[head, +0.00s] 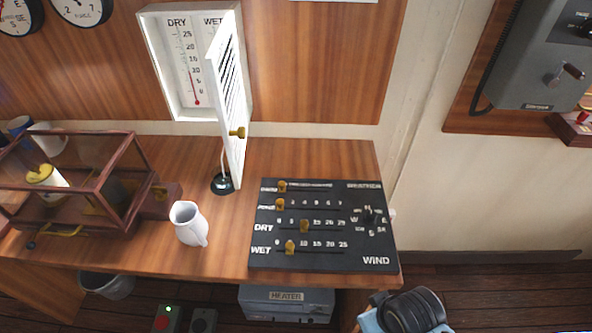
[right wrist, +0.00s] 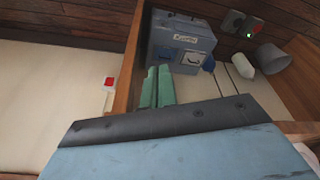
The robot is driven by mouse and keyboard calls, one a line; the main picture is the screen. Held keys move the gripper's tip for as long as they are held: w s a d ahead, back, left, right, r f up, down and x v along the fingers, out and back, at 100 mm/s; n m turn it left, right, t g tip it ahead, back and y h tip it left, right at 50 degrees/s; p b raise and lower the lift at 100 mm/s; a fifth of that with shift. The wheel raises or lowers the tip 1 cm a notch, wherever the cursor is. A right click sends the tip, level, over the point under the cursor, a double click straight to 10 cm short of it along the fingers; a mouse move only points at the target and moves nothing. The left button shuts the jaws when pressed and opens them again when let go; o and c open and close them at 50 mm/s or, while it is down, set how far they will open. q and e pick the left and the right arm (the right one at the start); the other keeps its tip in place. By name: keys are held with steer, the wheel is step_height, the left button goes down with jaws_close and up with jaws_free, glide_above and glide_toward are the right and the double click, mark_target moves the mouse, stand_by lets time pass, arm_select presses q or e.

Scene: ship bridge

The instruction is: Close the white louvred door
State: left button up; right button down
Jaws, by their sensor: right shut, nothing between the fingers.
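The white louvred door (head: 229,100) stands wide open in the head view. It sticks out toward me from the right side of a white wall case (head: 155,60). A small brass knob (head: 238,132) sits on the door. Inside the case, the DRY and WET scales and a red thermometer column show; the door hides part of the WET side. Nothing touches the door.
Below the door, the wooden desk (head: 340,155) holds a white jug (head: 188,223), a glazed wooden case (head: 75,180) and a black slider panel (head: 322,225). A grey heater (head: 287,304) stands under the desk; it also shows in the right wrist view (right wrist: 181,42).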

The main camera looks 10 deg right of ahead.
step_height(320, 180, up, 11)
steer(key=t+p, duration=0.1)
steer(key=w+a+r+m+t+y, duration=0.55)
steer(key=w+r+m, duration=0.2)
steer(key=r, duration=0.25)
steer(key=w+a+r+m+t+y, duration=0.4)
steer(key=w+r+m+t, duration=0.25)
steer(key=w+r, duration=0.3)
steer(key=s+a+p+x, duration=0.1)
steer(key=a+p+x, duration=0.1)
steer(key=x, duration=0.9)
steer(key=shift+a+f+h, duration=0.25)
steer(key=shift+a+h, duration=0.05)
steer(key=shift+h, duration=0.05)
steer(key=shift+w, duration=0.15)
